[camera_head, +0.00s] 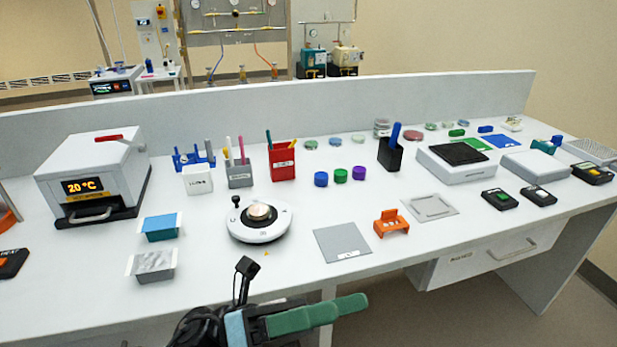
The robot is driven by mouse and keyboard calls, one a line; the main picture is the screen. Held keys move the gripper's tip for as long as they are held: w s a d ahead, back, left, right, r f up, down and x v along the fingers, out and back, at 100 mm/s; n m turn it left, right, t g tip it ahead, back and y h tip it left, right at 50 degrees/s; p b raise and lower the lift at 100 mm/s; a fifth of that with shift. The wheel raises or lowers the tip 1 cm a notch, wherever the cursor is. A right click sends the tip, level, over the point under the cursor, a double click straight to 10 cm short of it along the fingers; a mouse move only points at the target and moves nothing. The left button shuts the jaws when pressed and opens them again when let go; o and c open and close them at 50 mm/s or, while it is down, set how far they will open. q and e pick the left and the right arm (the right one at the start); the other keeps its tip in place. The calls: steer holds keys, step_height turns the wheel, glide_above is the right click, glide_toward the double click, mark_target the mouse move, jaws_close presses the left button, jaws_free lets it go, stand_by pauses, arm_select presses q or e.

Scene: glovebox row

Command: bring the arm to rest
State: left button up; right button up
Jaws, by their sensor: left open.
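My left gripper (334,310) shows at the bottom middle, with green fingers pointing right. It is in front of the bench's front edge and holds nothing that I can see. Its two fingers overlap in this view, so the gap between them is hard to see. Black cables and a small black part of my arm show to the left of it. My right gripper is not in view.
The white bench (330,290) spans the view. Nearest my gripper are a round white device (260,228), a grey plate (342,243), an orange holder (391,222) and a grey-topped tray (153,264). A drawer (485,258) is below the bench at right.

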arm_select(q)
steer(key=w+a+f+n+t+y+p, duration=0.1)
steer(key=w+a+f+n+t+y, duration=0.25)
steer(key=n+t, duration=0.65)
steer(key=w+a+f+n+t+y, duration=0.25)
steer(key=f+n+t+y, duration=0.2)
steer(key=n+t, duration=0.55)
steer(key=s+a+f+n+y+p, duration=0.1)
steer(key=a+f+n+y, duration=0.25)
steer(key=f+n, duration=0.3)
steer(key=s+a+f+n+y, duration=0.2)
steer(key=a+f+n+y, duration=0.15)
steer(key=f+n, duration=0.3)
steer(key=s+a+f+n+g+y, duration=0.3)
steer(key=s+a+f+n+g, duration=0.1)
steer(key=s+f, duration=0.5)
steer(key=s+a+f+n+g+y+p, duration=0.1)
steer(key=s+a+f+n+g+y, duration=0.3)
steer(key=s+f, duration=0.6)
steer(key=shift+s+a+n+g+p, duration=0.3)
steer(key=shift+s+a+n+g, duration=0.2)
steer(key=shift+a+n, duration=0.3)
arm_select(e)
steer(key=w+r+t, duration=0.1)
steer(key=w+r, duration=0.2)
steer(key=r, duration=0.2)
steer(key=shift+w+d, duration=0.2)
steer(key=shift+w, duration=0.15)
